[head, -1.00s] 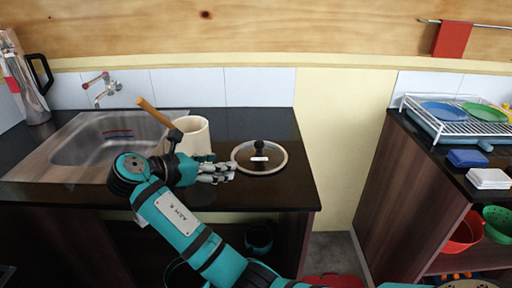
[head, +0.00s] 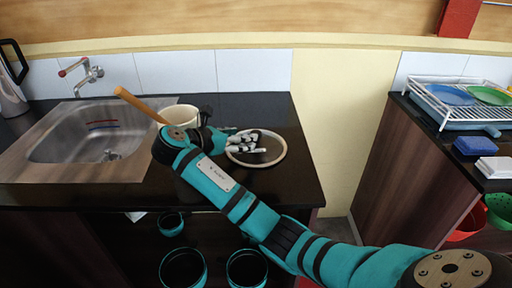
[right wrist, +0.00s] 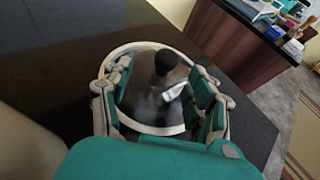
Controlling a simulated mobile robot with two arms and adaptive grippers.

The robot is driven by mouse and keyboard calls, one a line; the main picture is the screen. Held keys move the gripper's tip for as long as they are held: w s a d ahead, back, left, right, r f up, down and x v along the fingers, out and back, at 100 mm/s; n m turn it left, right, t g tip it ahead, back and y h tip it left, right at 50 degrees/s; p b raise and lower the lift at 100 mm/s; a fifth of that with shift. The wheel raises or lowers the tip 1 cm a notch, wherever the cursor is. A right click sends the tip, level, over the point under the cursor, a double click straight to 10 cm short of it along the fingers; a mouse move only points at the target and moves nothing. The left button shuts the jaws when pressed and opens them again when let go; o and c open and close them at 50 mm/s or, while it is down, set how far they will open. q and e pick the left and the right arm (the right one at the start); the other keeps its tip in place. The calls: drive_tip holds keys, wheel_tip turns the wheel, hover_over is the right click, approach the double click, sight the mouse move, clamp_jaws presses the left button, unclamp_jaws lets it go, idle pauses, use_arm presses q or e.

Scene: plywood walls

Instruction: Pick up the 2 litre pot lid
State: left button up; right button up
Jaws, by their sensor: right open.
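The pot lid (head: 270,157) is round with a pale rim and lies on the black counter to the right of the sink. In the right wrist view the lid (right wrist: 140,120) shows its dark knob (right wrist: 165,62) and a small white label. My right gripper (head: 257,142) is over the lid and hides its knob in the head view. In the right wrist view the fingers of my right gripper (right wrist: 165,88) are spread on both sides of the knob, open, with nothing gripped. My left gripper is not in view.
A cream pot (head: 178,113) with a wooden-handled utensil (head: 138,104) stands just left of the lid, partly behind my arm. The sink (head: 85,140) is farther left. The counter's right end is near the lid. A dish rack (head: 460,100) stands on the right-hand counter.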

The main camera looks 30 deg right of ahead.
sight(256, 132)
drive_tip(key=shift+d+f, duration=0.15)
drive_tip(key=shift+d, duration=0.55)
drive_tip(key=x, duration=0.4)
drive_tip(key=shift+s+d, duration=0.2)
drive_tip(key=shift+d, duration=0.35)
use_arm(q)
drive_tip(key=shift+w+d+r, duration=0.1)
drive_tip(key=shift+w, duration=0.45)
use_arm(e)
drive_tip(key=shift+w, duration=0.1)
drive_tip(key=shift+a, duration=0.1)
clamp_jaws()
